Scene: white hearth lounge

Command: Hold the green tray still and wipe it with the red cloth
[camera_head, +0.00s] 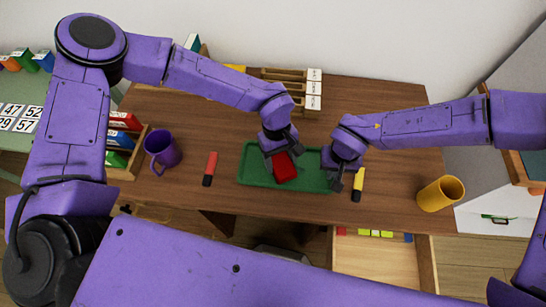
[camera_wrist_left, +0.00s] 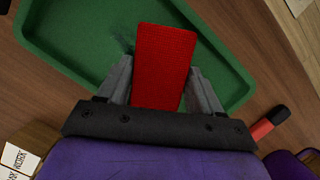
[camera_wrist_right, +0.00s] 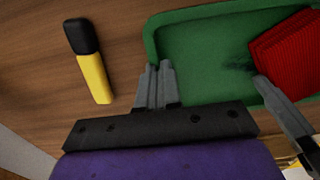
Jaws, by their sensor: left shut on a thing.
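The green tray (camera_head: 248,166) lies on the wooden table, and it also shows in the left wrist view (camera_wrist_left: 70,45) and the right wrist view (camera_wrist_right: 195,60). My left gripper (camera_head: 276,152) is shut on the red cloth (camera_head: 285,169), which is at the tray's middle; the left wrist view shows the cloth (camera_wrist_left: 164,60) between both fingers. A dark smudge on the tray floor shows beside the cloth. My right gripper (camera_wrist_right: 156,68) is at the tray's right rim, its fingers close together with the rim running between them. Its fingertips partly hide the rim there.
A red marker (camera_head: 210,168) lies left of the tray and a yellow marker (camera_head: 358,184) lies close to its right. An open drawer (camera_head: 375,262) is below the front edge.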

